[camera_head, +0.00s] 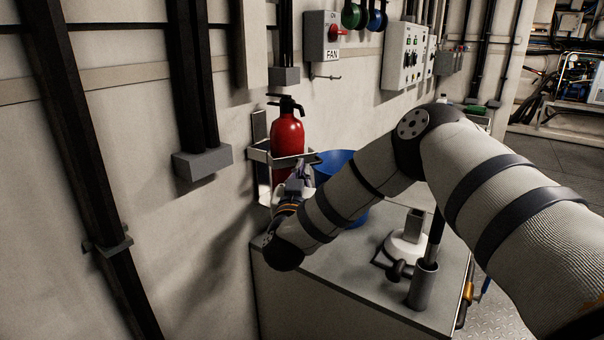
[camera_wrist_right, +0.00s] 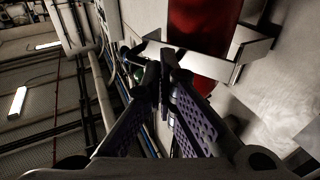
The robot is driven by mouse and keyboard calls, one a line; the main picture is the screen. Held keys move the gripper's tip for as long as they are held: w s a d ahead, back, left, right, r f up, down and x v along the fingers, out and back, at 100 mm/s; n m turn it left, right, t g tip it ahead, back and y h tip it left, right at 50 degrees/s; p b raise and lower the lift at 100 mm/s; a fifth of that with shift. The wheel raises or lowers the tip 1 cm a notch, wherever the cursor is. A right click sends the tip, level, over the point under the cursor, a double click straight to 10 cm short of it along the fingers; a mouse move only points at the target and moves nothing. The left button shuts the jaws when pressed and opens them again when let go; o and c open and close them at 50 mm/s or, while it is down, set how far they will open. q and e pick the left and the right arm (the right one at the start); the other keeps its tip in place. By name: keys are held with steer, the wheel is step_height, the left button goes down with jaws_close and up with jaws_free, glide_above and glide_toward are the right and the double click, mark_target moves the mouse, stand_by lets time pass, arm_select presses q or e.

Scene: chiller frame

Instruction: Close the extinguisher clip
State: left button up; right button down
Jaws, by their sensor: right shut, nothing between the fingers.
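The red extinguisher (camera_head: 287,137) stands upright in a pale wall bracket in the head view, with its black handle on top. The extinguisher clip (camera_head: 262,155) is a pale band across its body. In the right wrist view the band (camera_wrist_right: 205,65) crosses the red cylinder (camera_wrist_right: 208,22). I cannot tell whether the clip is latched. My right gripper (camera_head: 299,178) is just below and in front of the band. In the wrist view its fingertips (camera_wrist_right: 163,62) are together with nothing between them, close to the band's left end. Whether they touch it is unclear. My left gripper is out of view.
A blue bucket (camera_head: 333,164) is right behind my right forearm. A grey cabinet top (camera_head: 340,268) below carries a white and grey fitting (camera_head: 405,247). A fan switch box (camera_head: 322,36) and a control panel (camera_head: 404,56) are on the wall. Dark vertical channels run at left.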

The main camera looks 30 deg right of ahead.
mark_target(314, 159)
steer(key=shift+w+d+r, duration=0.1)
steer(key=shift+d, duration=0.25)
steer(key=shift+w+d, duration=0.75)
steer(key=shift+d, duration=0.35)
steer(key=shift+w+d, duration=0.75)
steer(key=shift+d, duration=0.35)
